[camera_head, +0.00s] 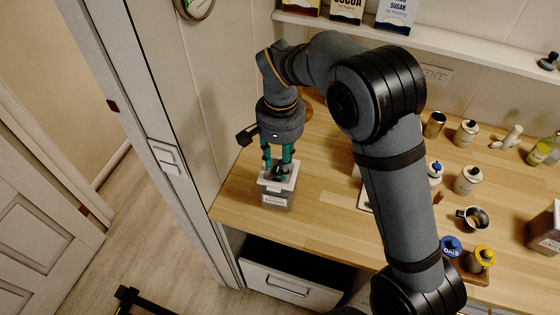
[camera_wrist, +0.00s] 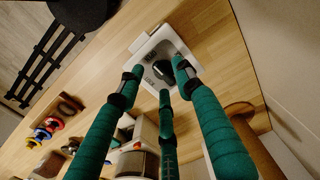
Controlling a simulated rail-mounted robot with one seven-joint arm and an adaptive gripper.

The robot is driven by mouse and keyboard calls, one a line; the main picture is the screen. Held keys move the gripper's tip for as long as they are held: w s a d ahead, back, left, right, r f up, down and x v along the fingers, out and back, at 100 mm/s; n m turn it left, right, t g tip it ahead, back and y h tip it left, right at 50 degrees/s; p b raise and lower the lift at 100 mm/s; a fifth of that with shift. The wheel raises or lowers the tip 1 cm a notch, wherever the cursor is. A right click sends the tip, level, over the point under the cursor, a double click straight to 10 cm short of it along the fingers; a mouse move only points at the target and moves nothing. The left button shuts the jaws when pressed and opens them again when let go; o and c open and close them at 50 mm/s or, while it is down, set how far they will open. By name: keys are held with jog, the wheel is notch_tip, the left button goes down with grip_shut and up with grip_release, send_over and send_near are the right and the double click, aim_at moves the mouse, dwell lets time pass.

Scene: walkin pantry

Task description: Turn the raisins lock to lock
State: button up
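The raisins container (camera_head: 275,200) is a clear-sided box with a white lid and a small front label, too small to read. It stands upright near the counter's left end. The wrist view shows its white lid (camera_wrist: 151,45) with a dark round knob (camera_wrist: 163,71) in the middle; markings beside it are unreadable. My gripper (camera_head: 278,167) points down over the lid. Its three green fingers also show in the wrist view (camera_wrist: 158,82), spread around the knob with visible gaps. The fingers partly hide the knob and lid, and I see no clear grip on it.
The wooden counter (camera_head: 237,203) has its edge close by, with a drawer (camera_head: 290,285) below. A wall and door frame stand to the left. Several jars, a mug (camera_head: 473,218) and a bottle (camera_head: 543,150) stand to the right. A shelf (camera_head: 450,42) with boxes is above.

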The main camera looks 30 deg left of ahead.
jog(key=shift+s+f, duration=0.1)
jog(key=shift+f, duration=0.3)
jog(key=shift+c, duration=0.3)
jog(key=c, duration=0.7)
grip_shut()
